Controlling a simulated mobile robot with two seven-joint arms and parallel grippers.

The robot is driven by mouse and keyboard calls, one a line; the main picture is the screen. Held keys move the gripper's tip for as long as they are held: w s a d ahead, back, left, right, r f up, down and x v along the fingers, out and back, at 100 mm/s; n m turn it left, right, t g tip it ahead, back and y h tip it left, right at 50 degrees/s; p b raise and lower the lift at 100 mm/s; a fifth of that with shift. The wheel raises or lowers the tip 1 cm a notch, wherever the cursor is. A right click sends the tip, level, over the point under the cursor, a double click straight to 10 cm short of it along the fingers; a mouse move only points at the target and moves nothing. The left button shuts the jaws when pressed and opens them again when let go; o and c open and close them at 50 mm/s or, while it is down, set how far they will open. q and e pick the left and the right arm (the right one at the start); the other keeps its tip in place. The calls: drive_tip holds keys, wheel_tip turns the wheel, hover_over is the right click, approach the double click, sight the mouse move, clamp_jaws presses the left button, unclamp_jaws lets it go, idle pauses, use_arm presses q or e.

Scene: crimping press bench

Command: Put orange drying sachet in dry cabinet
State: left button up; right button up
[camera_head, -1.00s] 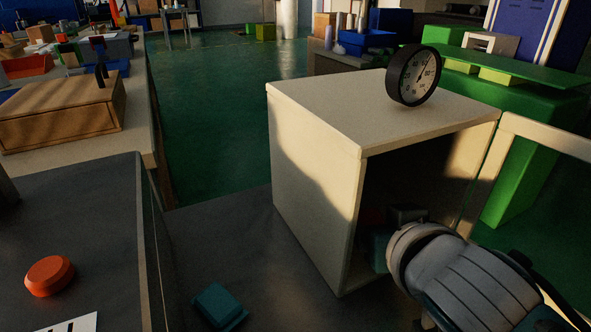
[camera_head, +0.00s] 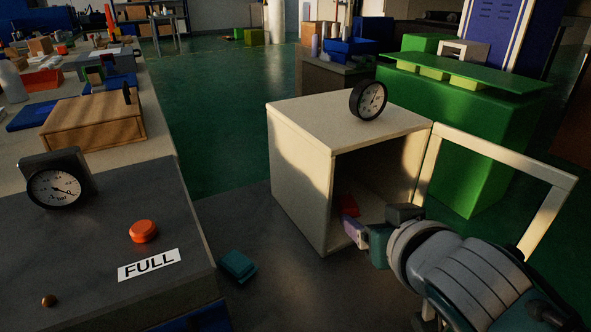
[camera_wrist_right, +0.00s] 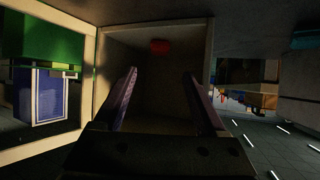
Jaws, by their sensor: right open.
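The dry cabinet (camera_head: 300,185) is a cream box with its front open and its framed door (camera_head: 548,212) swung out to the right. A small orange-red piece, apparently the drying sachet (camera_head: 347,205), is inside the cabinet. In the right wrist view the sachet (camera_wrist_right: 159,46) lies deep in the cabinet, beyond and between the fingertips and apart from them. My right gripper (camera_head: 352,228) is at the cabinet opening, its fingers pointing inward. In the wrist view this gripper (camera_wrist_right: 159,77) is open and empty. My left gripper is not in view.
A round dial gauge (camera_head: 368,100) stands on the cabinet top. A teal block (camera_head: 238,265) lies on the dark bench to the left of the cabinet. A green machine (camera_head: 455,130) stands behind the door.

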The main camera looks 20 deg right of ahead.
drive_tip(key=s+g, duration=0.1)
drive_tip(key=s, duration=0.1)
drive_tip(key=s+g, duration=0.1)
drive_tip(key=s, duration=0.2)
drive_tip(key=s+n+g, duration=0.1)
drive_tip(key=s, duration=0.2)
drive_tip(key=shift+a+r+y, duration=0.1)
drive_tip(key=shift+a+y, duration=0.2)
drive_tip(key=s+a+r+n+g+y, duration=0.1)
drive_tip(key=s+a+n+g, duration=0.1)
drive_tip(key=s, duration=0.5)
drive_tip(key=s+a+r+n+g+y, duration=0.1)
drive_tip(key=s+a+n+g+y, duration=0.1)
drive_tip(key=s, duration=0.5)
drive_tip(key=a+g, duration=0.1)
drive_tip(key=a, duration=0.1)
drive_tip(key=shift+a+r, duration=0.2)
drive_tip(key=shift+a, duration=0.1)
drive_tip(key=shift+f, duration=0.1)
